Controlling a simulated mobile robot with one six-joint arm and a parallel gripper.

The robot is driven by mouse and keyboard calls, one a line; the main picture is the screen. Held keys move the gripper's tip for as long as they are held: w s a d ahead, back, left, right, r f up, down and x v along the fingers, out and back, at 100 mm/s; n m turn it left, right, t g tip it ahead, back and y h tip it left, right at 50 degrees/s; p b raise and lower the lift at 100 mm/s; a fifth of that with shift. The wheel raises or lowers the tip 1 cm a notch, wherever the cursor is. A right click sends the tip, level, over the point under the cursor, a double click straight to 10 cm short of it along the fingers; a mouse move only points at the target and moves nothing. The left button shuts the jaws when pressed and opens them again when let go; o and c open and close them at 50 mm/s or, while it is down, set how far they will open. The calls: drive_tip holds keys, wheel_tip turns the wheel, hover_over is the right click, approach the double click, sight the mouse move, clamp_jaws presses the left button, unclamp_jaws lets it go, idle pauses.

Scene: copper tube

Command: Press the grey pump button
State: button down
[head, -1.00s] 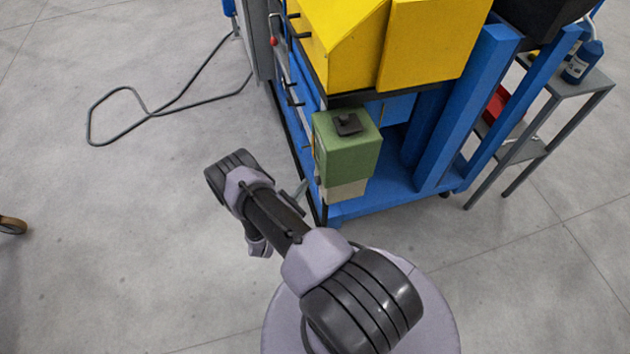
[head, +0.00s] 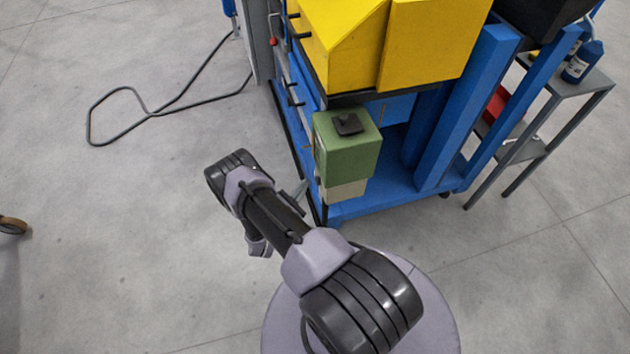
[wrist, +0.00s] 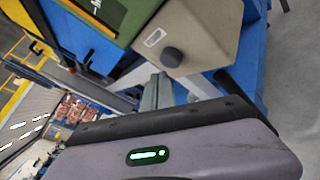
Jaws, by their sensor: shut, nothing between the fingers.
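The grey pump button (wrist: 172,57) is a round dark grey knob on the face of a beige box (wrist: 205,38) in the wrist view. The beige box also shows in the head view (head: 345,189), under a green box (head: 348,150); the button is not visible there. My gripper (wrist: 157,90) is shut and empty, its grey fingers just below the button in the wrist view. A gap shows between fingertips and button in the picture, but the depth is hard to judge. In the head view only a grey tip shows beside the beige box.
The boxes are mounted on a blue machine frame (head: 385,195) with yellow housings (head: 430,45) above. A grey side table (head: 565,95) with a blue bottle stands at the right. A black cable lies on the floor at the left.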

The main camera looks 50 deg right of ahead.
drive_tip(key=shift+d, duration=0.1)
drive_tip(key=shift+s+d, duration=0.2)
drive_tip(key=shift+d, duration=0.05)
idle(0.3)
drive_tip(key=shift+s+d, duration=0.3)
drive_tip(key=shift+d, duration=0.15)
idle(0.8)
drive_tip(key=shift+w+a, duration=0.45)
drive_tip(key=shift+a, duration=0.3)
drive_tip(key=w+a, duration=0.1)
drive_tip(key=a+b, duration=0.1)
drive_tip(key=a, duration=0.1)
drive_tip(key=w+a+b, duration=0.1)
drive_tip(key=shift+w+a, duration=0.15)
drive_tip(key=shift+w, duration=0.2)
idle(0.5)
